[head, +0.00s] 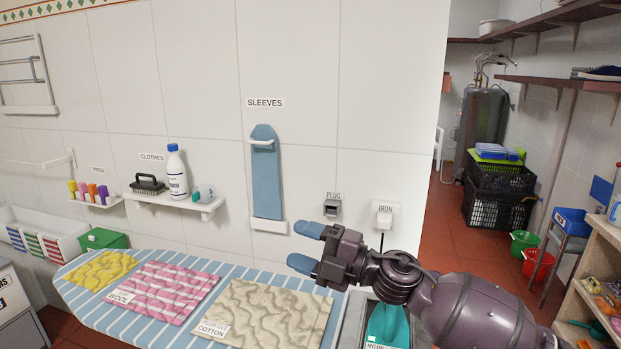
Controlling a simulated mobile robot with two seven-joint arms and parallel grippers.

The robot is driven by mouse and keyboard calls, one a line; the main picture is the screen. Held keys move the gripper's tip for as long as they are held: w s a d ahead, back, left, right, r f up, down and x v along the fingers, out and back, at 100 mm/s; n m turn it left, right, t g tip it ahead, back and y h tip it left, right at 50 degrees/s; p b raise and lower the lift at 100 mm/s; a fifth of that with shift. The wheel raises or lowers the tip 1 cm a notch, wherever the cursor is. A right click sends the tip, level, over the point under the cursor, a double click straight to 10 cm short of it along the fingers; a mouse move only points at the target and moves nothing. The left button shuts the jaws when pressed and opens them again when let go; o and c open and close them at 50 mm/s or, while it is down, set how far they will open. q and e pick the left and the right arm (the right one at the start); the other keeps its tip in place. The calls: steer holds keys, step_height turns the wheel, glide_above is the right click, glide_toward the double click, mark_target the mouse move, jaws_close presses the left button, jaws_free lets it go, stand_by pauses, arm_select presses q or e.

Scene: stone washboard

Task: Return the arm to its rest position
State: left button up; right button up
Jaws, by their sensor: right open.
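My right gripper (306,248) is in the lower middle of the head view, above the right end of a blue-striped ironing board (70,297). Its two blue fingertips point left and are apart, with nothing between them. My right arm comes in from the lower right corner. It hides part of the board's right end and a teal cloth (388,326) with a nylon label. My left gripper is not in view.
Yellow (100,271), pink wool (160,290) and beige cotton (262,315) cloths lie on the board. Behind are a plug socket (332,208), an iron outlet (384,218), a sleeve board (266,180) and a shelf (172,201) with a bottle.

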steer(key=s+d+f+m+t+h, duration=0.2)
steer(key=d+f+m+t+h, duration=0.95)
steer(key=d+f+m, duration=0.85)
steer(key=s+d+f+m+g+h, duration=0.3)
steer(key=s+f, duration=0.6)
steer(key=s, duration=0.3)
steer(key=s+d+f+m+g+h, duration=0.3)
steer(key=s+d+f+m, duration=0.3)
steer(key=s+f, duration=0.3)
steer(key=s+m+h, duration=0.1)
steer(key=s, duration=0.1)
steer(key=shift+s+h, duration=0.35)
steer(key=shift+s, duration=0.05)
